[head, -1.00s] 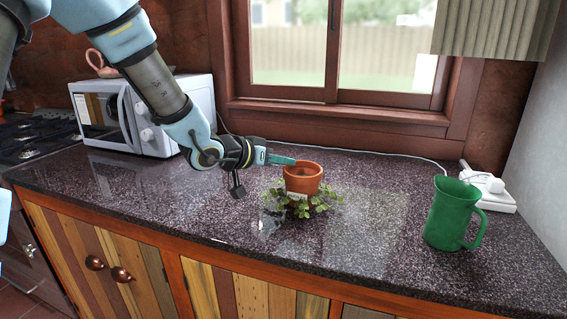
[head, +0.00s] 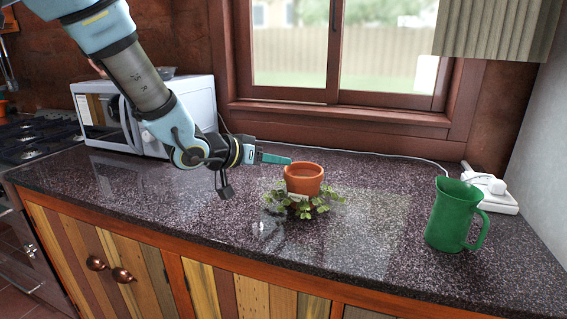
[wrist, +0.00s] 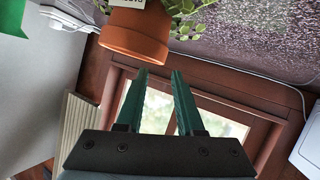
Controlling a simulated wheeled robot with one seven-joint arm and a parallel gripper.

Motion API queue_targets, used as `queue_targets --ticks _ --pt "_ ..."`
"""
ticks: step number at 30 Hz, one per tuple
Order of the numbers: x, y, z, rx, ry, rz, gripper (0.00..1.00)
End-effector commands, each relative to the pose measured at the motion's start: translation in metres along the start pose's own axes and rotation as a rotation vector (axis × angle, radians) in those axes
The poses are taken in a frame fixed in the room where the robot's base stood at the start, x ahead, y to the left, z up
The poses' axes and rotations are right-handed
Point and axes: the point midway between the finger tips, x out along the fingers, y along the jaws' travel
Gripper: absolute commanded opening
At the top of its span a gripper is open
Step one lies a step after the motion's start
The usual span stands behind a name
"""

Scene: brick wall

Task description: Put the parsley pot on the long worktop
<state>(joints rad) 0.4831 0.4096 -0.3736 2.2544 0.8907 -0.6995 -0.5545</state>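The parsley pot (head: 303,180) is on the dark speckled worktop (head: 370,235). Its wider terracotta end is up, and green leaves (head: 300,206) spread low around it against the worktop. My gripper (head: 289,161) is just left of the pot, about level with its upper rim. In the wrist view the pot (wrist: 135,36) is beyond my gripper's fingertips (wrist: 161,72). The two green fingers stand apart with nothing between them. A white label shows on the pot's side there. Contact between finger and pot cannot be told.
A green jug (head: 455,215) stands on the right of the worktop. A white socket block (head: 490,192) with a cable is behind it. A white microwave (head: 150,112) is at the back left. The window (head: 340,50) is behind. The front middle of the worktop is clear.

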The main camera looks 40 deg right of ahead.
Motion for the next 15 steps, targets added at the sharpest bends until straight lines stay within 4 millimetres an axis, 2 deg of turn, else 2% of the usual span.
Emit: queue_targets --ticks 1,6,10,15 --pt "-0.012 -0.002 -0.001 0.003 0.002 -0.005 0.36" --pt "-0.048 -0.001 -0.001 0.003 0.001 -0.004 0.36" --pt "-0.07 -0.001 -0.001 0.001 0.001 -0.003 0.36" --pt "-0.085 0.0 -0.001 0.001 0.0 -0.001 0.36"
